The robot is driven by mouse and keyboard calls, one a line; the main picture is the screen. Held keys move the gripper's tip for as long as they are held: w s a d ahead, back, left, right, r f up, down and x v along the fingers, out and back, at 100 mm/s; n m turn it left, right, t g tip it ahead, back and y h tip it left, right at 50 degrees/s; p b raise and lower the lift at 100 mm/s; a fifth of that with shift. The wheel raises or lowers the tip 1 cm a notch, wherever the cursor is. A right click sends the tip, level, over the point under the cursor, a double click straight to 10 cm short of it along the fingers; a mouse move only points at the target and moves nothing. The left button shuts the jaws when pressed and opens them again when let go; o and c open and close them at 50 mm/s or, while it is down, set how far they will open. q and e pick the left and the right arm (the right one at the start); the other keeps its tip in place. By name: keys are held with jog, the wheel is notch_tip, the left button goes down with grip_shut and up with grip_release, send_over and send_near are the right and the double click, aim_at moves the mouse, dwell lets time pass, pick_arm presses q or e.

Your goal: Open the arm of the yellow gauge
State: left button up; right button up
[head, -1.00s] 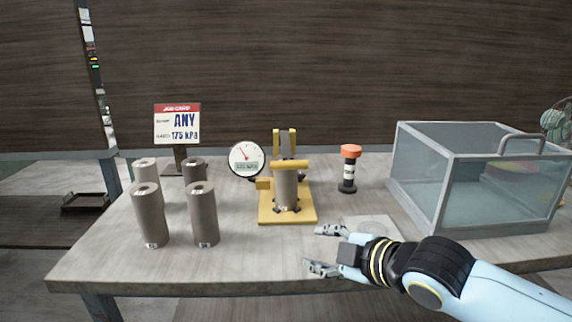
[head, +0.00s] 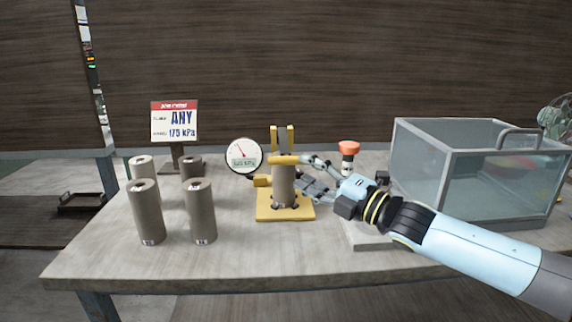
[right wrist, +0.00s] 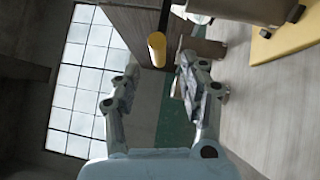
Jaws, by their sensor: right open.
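The yellow gauge (head: 284,213) stands mid-table, with a yellow base, a grey cylinder (head: 284,188) upright in it and a round white dial (head: 243,156) at its left. Its yellow arm (head: 284,159) lies level across the top of the cylinder. My right gripper (head: 312,172) is open and empty, its fingertips just right of the arm's end; I cannot tell whether they touch it. In the right wrist view, the yellow arm's end (right wrist: 157,48) shows between the open fingers (right wrist: 160,82), beyond their tips. My left gripper is not in view.
Several grey cylinders (head: 146,212) stand at the left, before a sign (head: 174,122) reading "ANY" and "175 kPa". An orange-topped post (head: 348,148) stands behind my right gripper. A clear-walled box (head: 470,185) with a handle fills the right. A pale flat plate (head: 362,241) lies under my arm.

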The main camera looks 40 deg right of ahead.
aim_at(292, 163)
jog(key=p+x, duration=0.1)
jog(key=x, duration=0.4)
jog(key=shift+w+r, duration=0.2)
jog(key=shift+w+a, duration=0.15)
jog(key=shift+w, duration=0.35)
grip_shut()
